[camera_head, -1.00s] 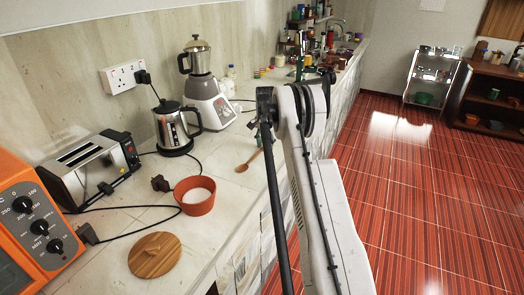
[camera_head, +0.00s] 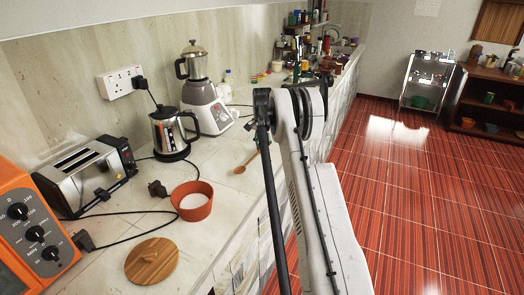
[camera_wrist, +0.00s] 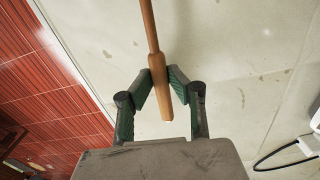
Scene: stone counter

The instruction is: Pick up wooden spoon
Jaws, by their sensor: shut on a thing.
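The wooden spoon (camera_head: 245,163) shows in the head view on the stone counter, with part of its handle behind my arm. In the wrist view the spoon's handle (camera_wrist: 150,35) runs down from the top edge, and its thicker end lies between my fingers. My gripper (camera_wrist: 160,80) is shut on this handle, one green finger on each side. The spoon's bowl is outside the wrist view. In the head view my gripper is hidden behind my arm. I cannot tell whether the spoon touches the counter.
An orange bowl (camera_head: 192,212) with white contents and a round wooden lid (camera_head: 151,261) are nearby on the counter. A kettle (camera_head: 170,132), a blender (camera_head: 203,105) and a toaster (camera_head: 88,178) stand behind. The red tiled floor (camera_head: 420,200) lies beyond the counter edge.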

